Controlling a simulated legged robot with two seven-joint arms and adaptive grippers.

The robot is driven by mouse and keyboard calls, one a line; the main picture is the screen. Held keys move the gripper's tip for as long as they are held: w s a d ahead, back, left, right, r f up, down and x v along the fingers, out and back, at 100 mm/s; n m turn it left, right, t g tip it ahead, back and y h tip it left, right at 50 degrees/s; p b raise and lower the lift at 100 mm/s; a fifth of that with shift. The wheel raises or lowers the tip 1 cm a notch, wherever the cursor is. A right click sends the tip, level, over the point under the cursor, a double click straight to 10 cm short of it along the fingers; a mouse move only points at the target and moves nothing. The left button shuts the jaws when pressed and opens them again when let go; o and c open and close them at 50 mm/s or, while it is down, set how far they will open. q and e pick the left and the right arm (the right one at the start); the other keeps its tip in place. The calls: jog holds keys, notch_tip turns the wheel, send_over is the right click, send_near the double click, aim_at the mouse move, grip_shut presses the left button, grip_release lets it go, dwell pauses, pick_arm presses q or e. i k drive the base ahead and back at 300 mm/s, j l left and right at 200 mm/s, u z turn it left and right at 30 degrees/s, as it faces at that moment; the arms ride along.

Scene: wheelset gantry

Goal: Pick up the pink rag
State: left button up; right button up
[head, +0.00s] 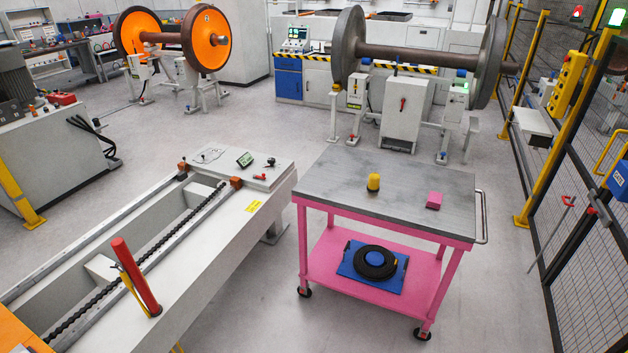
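A small pink block-shaped item, which looks like the folded pink rag (434,200), lies on the grey top of a pink cart (330,190), toward the right side. A small yellow object with a dark base (373,182) stands on the same top, to the left of the rag and apart from it. Neither of my grippers shows in the head view.
The cart's lower shelf (320,262) holds a blue plate with a black disc (376,262). A long white machine bed (215,245) with a red cylinder (136,275) stands left. A mesh fence (590,240) runs along the right.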

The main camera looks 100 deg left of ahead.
aim_at(434, 200)
jog(key=u, duration=2.75)
